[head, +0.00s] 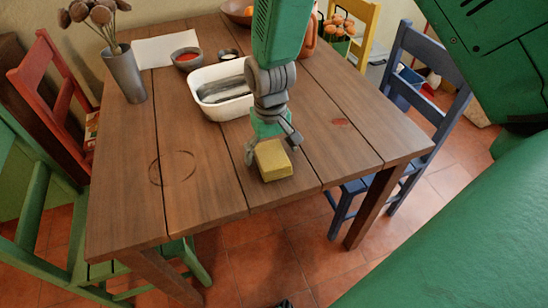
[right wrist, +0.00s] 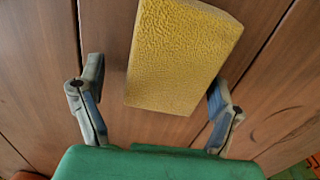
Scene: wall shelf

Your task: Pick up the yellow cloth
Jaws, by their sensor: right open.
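The yellow cloth (head: 274,160) looks like a thick, textured yellow block and lies on the wooden table (head: 205,185) near its front edge. My right gripper (head: 272,146) is over its far end, pointing down, with a finger on either side. In the right wrist view the cloth (right wrist: 180,55) lies slightly tilted between the spread fingers of the right gripper (right wrist: 156,85). There is a clear gap at the left finger and a smaller one at the right. The gripper is open and holds nothing. My left gripper is not in view.
A white tub (head: 219,107) with dark contents stands just behind the gripper. Chairs surround the table: green (head: 35,210), red (head: 45,90), blue (head: 412,75). The table's front left is clear.

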